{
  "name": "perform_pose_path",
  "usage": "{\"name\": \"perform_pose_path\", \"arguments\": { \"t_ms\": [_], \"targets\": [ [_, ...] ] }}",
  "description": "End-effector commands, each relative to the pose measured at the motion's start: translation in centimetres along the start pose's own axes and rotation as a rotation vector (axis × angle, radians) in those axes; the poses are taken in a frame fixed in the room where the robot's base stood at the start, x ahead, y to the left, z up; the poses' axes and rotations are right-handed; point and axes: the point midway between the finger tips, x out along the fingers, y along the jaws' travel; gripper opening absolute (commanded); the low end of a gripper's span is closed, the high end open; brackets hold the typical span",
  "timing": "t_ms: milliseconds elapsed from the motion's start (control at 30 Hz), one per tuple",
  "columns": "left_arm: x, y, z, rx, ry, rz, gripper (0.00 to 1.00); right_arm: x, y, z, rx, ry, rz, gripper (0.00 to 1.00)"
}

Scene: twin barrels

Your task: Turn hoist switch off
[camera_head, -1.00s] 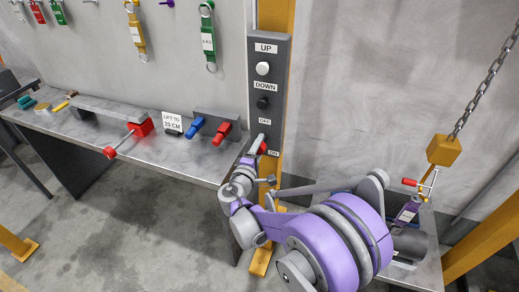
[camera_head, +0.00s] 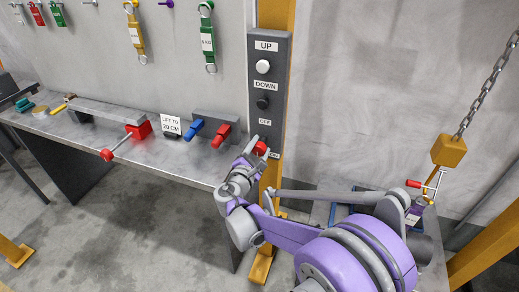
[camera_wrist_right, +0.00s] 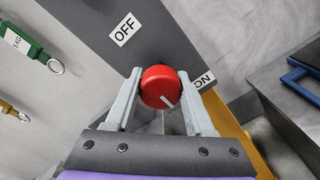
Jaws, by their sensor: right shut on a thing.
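The hoist switch is a round red knob (camera_head: 260,149) low on the dark control panel (camera_head: 267,75). An OFF label (camera_head: 264,122) is above it and an ON label (camera_head: 274,155) is beside it. In the right wrist view the knob (camera_wrist_right: 160,86) has a white mark that points to the lower right, not at the OFF label (camera_wrist_right: 124,29). My right gripper (camera_head: 257,147) is shut on the knob, one finger on each side, as the right wrist view also shows (camera_wrist_right: 161,92). My left gripper is not in view.
A white UP button (camera_head: 263,66) and a black DOWN button (camera_head: 262,102) sit above on the panel. A workbench (camera_head: 110,148) with blue and red handles stands left. A chain (camera_head: 485,95) with a yellow block (camera_head: 449,151) hangs at the right.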

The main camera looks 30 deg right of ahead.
Motion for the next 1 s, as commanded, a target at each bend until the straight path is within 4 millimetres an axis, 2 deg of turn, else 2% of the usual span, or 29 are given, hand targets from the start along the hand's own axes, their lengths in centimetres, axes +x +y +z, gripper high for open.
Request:
{"name": "perform_pose_path", "arguments": {
  "t_ms": [567,600,733,767,1000],
  "targets": [
    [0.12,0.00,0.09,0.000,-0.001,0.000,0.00,-0.04,-0.05,-0.02,-0.033,0.000,-0.002,0.00],
    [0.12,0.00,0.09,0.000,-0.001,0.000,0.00,-0.03,-0.06,-0.02,-0.033,0.000,-0.002,0.58],
    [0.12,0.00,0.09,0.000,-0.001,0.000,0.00,-0.03,-0.04,-0.02,-0.032,-0.001,-0.002,0.81],
    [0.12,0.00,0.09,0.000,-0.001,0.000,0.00,-0.03,-0.04,-0.02,-0.032,-0.001,-0.002,0.84],
    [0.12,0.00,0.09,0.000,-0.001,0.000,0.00,-0.02,-0.02,-0.01,-0.032,-0.001,-0.001,0.84]
  ]
}}
